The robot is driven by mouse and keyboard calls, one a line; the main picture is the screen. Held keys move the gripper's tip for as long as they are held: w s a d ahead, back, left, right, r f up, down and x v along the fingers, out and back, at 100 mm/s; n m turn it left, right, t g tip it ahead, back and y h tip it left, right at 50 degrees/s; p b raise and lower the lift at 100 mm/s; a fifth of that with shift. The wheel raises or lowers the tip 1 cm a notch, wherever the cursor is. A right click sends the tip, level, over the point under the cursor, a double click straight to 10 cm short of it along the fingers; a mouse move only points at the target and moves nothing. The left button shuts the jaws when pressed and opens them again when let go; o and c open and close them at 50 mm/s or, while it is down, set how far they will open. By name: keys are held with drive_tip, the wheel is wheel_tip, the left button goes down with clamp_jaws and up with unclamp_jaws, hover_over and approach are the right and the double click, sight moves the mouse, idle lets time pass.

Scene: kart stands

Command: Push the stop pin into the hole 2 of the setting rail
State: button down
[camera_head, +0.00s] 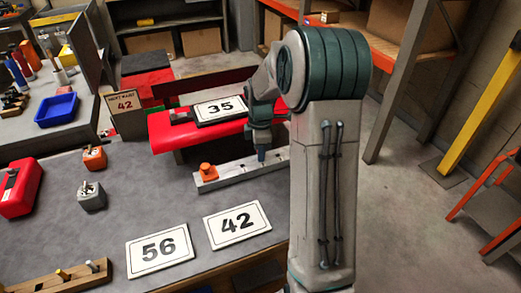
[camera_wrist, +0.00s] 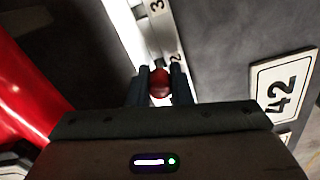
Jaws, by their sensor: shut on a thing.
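The setting rail (camera_head: 238,174) is a pale bar lying on the grey bench, with an orange block with a knob (camera_head: 207,171) at its left end. In the wrist view the rail (camera_wrist: 158,28) shows the marks 3 and 2, with the 2 just beyond my fingers. My gripper (camera_head: 262,154) points down over the rail's middle to right part. In the wrist view my gripper (camera_wrist: 160,76) is shut on the stop pin (camera_wrist: 159,84), whose red round head shows between the fingers. The pin's lower end and the hole under it are hidden, so I cannot tell whether it is in the hole.
Number plates 56 (camera_head: 160,249) and 42 (camera_head: 237,225) lie in front of the rail. A red body (camera_head: 175,128) with plate 35 (camera_head: 220,109) stands behind it. A wooden pin rack (camera_head: 55,286) is at front left. The bench left of the rail is partly clear.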

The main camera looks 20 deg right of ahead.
drive_tip(key=c, duration=1.2)
unclamp_jaws()
drive_tip(key=shift+c, duration=0.2)
drive_tip(key=shift+r, duration=0.1)
wheel_tip(320, 180, up, 14)
drive_tip(key=shift+f+p, duration=0.2)
drive_tip(key=shift+p, duration=0.2)
